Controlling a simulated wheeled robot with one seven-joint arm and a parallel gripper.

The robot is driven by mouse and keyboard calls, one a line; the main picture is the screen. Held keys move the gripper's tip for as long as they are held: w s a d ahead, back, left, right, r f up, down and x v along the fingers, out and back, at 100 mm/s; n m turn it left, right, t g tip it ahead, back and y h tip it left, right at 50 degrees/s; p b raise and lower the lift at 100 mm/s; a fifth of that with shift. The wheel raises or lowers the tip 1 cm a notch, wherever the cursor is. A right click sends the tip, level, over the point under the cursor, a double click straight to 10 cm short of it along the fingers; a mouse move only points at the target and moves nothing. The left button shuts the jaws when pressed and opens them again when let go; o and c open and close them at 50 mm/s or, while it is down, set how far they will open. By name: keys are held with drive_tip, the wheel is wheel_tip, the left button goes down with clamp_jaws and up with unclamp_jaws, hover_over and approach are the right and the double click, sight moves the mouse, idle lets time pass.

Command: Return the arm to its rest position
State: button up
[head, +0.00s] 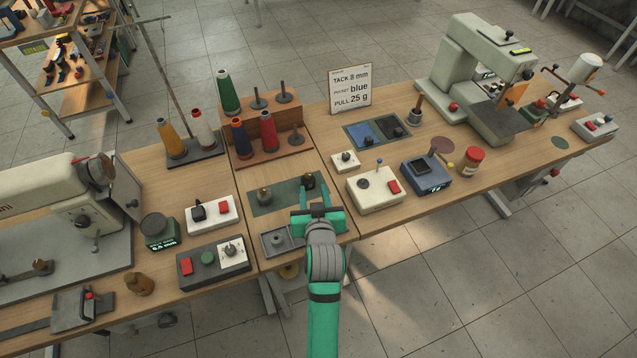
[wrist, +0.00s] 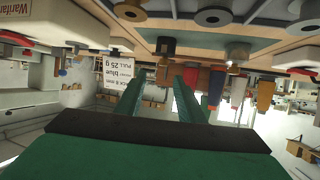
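My green gripper (head: 319,200) hangs over the front part of the middle bench, with my arm reaching in from the bottom of the head view. Its two fingers stand apart, with nothing seen held between them. In the wrist view, which is upside down, the two green fingers (wrist: 163,92) also show with a gap between them. Below and around the gripper lie a dark green mat (head: 262,204) and a small grey tray (head: 268,246); the gripper hides part of both.
Two dark bobbin-like pieces stand on the mat. A wooden spool rack (head: 270,148) stands behind. A switch box (head: 213,266) is left of the gripper; a cream box (head: 375,203) is right. A sign (head: 351,89) stands at the back. Open floor (head: 450,290) lies at front right.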

drive_tip(key=shift+v, duration=0.8)
drive_tip(key=shift+w, duration=0.15)
